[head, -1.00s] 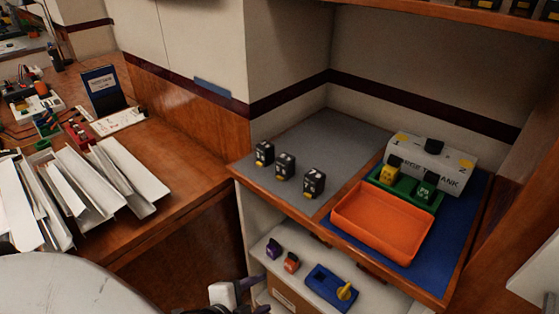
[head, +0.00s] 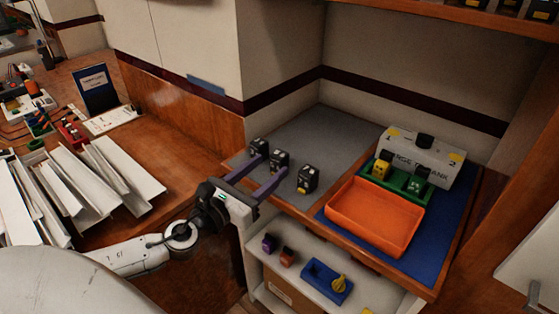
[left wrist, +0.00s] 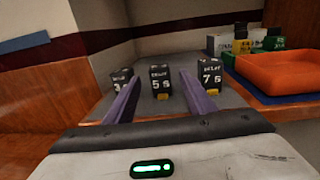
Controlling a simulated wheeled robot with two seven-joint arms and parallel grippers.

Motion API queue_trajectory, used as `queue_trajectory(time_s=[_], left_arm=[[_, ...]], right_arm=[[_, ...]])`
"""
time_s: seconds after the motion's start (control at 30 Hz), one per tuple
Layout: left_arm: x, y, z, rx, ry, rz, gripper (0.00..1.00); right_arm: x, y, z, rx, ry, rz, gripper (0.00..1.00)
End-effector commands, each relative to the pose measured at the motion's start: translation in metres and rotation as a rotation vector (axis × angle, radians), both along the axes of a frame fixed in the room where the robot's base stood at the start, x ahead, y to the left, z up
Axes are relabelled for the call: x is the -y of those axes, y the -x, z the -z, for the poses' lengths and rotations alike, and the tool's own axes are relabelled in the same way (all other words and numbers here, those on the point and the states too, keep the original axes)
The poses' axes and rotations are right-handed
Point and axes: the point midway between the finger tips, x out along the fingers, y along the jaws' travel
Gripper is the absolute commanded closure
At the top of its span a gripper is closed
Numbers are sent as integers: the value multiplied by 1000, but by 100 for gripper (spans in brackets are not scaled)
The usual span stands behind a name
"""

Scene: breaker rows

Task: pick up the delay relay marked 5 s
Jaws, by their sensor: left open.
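Three black delay relays stand in a row on the grey mat (head: 318,138). In the left wrist view the middle one is the 5 s relay (left wrist: 160,82), between the relay marked 7 s (left wrist: 210,77) at right and a partly hidden one (left wrist: 121,77) at left. In the head view the 5 s relay (head: 279,159) is also in the middle. My left gripper (head: 264,174) is open, its two purple fingers pointing at the row. The 5 s relay shows between the fingers, slightly ahead of them. My right gripper is not in view.
An orange tray (head: 374,218) lies on a blue mat (head: 437,240) to the right. Behind it are a green holder (head: 398,183) with relays and a grey bank block (head: 430,157). A lower shelf (head: 300,275) holds several small parts.

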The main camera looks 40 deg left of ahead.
Motion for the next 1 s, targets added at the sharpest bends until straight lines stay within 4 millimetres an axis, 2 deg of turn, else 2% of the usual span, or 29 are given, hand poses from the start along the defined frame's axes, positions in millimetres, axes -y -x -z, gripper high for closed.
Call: queue_trajectory(time_s=[0.17,0.5,0.83,1.0], left_arm=[[0,-9,-1,1,2,-1,50],[0,-50,-1,0,4,-2,50],[1,-56,0,-2,3,-1,50],[0,-56,0,-2,3,-1,79]], right_arm=[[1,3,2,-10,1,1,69],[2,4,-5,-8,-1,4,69],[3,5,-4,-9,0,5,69],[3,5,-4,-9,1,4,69]])
